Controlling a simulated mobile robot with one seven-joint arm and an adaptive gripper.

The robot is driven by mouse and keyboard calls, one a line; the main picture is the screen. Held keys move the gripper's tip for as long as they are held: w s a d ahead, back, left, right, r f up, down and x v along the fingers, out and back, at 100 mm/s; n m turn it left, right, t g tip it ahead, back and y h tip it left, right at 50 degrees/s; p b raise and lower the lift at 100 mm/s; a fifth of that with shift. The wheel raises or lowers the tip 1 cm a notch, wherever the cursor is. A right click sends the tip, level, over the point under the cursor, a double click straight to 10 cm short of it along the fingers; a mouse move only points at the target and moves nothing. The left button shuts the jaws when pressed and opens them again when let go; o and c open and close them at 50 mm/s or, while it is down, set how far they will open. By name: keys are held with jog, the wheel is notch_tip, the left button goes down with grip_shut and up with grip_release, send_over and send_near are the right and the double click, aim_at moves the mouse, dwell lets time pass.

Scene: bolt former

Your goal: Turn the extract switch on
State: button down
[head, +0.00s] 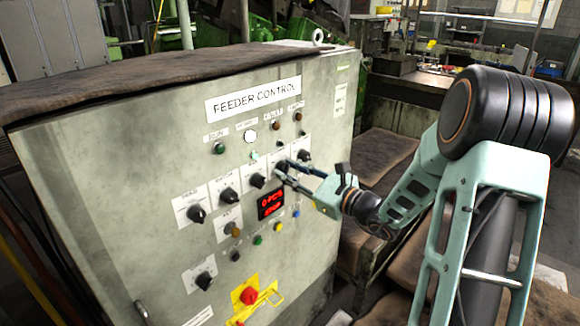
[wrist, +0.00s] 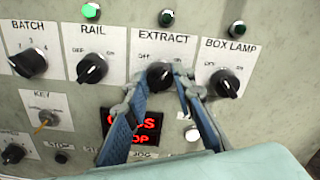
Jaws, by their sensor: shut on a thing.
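The extract switch (wrist: 159,73) is a black rotary knob on a white plate labelled EXTRACT, with OFF on the left and ON on the right. My gripper (wrist: 162,80) is at the knob, one finger on each side, shut on it. The fingers partly cover the plate, and I cannot tell clearly which way the knob points. In the head view my gripper (head: 284,172) reaches the panel from the right, at the extract knob (head: 280,166). A green indicator (wrist: 166,18) above the extract plate looks dark.
The rail knob (wrist: 92,69) is to the left and the box lamp knob (wrist: 224,83) close to the right. A red display (head: 271,204), small buttons and a red emergency knob (head: 249,295) sit lower on the FEEDER CONTROL cabinet (head: 140,180). The rail's green lamp (wrist: 91,11) looks lit.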

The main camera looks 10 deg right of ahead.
jog(key=shift+m+p, duration=1.3)
jog(key=shift+m, duration=0.9)
jog(key=c, duration=1.6)
grip_release()
jog(key=v, duration=1.2)
jog(key=shift+a, duration=0.1)
